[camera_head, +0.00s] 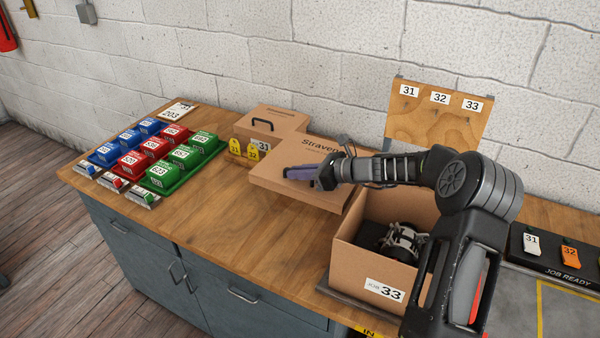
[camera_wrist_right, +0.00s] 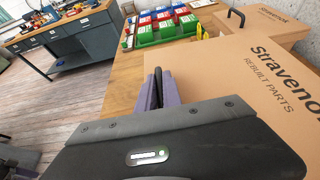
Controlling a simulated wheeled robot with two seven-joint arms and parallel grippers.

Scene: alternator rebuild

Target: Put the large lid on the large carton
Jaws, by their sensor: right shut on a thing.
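The large lid (camera_head: 272,168) is a brown cardboard lid printed "Stravenor", left of the large carton; it also fills the right of the right wrist view (camera_wrist_right: 245,85). My right gripper (camera_head: 298,172) is over the lid, its purple fingers shut on the lid's dark handle bar, which shows between them in the wrist view. I cannot tell whether the lid touches the bench. The large carton (camera_head: 350,246), labelled "JOB 33", stands open at centre right with a metal alternator unit (camera_head: 402,240) inside. My forearm hides part of its back. My left gripper is not in view.
A smaller carton or lid with a black handle (camera_head: 263,125) stands behind the large lid. A peg board (camera_head: 438,125) stands behind the carton. The front-left bench top is clear.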

